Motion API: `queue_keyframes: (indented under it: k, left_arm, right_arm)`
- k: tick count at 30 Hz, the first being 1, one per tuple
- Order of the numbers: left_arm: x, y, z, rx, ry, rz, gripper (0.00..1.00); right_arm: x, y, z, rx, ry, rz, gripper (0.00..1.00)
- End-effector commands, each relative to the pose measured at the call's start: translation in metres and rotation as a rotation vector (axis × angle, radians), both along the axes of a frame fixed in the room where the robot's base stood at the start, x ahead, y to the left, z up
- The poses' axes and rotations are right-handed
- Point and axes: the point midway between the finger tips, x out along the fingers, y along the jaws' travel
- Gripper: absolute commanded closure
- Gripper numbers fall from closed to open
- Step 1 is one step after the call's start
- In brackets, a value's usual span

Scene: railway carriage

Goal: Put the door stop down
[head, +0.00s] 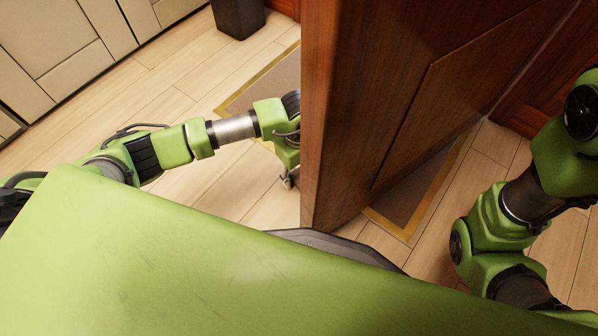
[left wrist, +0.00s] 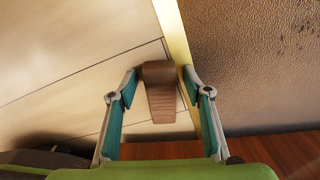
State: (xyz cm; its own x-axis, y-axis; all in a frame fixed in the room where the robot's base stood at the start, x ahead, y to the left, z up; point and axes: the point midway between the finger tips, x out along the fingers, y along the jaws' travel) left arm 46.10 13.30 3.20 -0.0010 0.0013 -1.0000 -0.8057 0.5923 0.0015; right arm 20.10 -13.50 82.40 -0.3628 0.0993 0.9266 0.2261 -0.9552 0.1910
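The door stop (left wrist: 161,92) is a brown ribbed wedge with a thick rounded end. In the left wrist view it is between the two teal-padded fingers of my left gripper (left wrist: 160,76), over the pale planks beside a gold strip. The fingers are spread, with a narrow gap seen on each side of the wedge. It appears to rest on the floor, though its underside is hidden. In the head view my left gripper (head: 287,182) points down close to the wooden door's edge; the stop is not visible there. My right arm shows at the right, but its gripper is out of frame.
The wooden door (head: 400,90) stands in the middle, between my arms. A brown mat with a gold border (head: 268,88) lies on the plank floor under it. A dark bin (head: 238,18) stands at the back; pale cabinets (head: 60,50) line the left.

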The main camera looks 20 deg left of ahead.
Motion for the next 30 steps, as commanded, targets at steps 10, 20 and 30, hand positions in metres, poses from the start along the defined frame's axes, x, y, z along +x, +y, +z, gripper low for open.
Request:
queue_keyframes:
  k: [10, 20, 30]
  left_arm:
    - [0.0, 0.0, 0.013, -0.001, -0.001, 0.0, 0.55]
    - [0.0, 0.0, 0.063, -0.001, -0.001, 0.0, 0.55]
    - [0.001, 0.0, 0.117, 0.0, -0.001, 0.0, 0.55]
  right_arm:
    - [0.0, 0.0, 0.01, 0.0, 0.0, 0.0, 0.68]
    - [0.0, 0.0, 0.052, 0.0, 0.0, -0.001, 0.68]
    - [0.0, 0.0, 0.093, 0.001, -0.002, -0.001, 0.68]
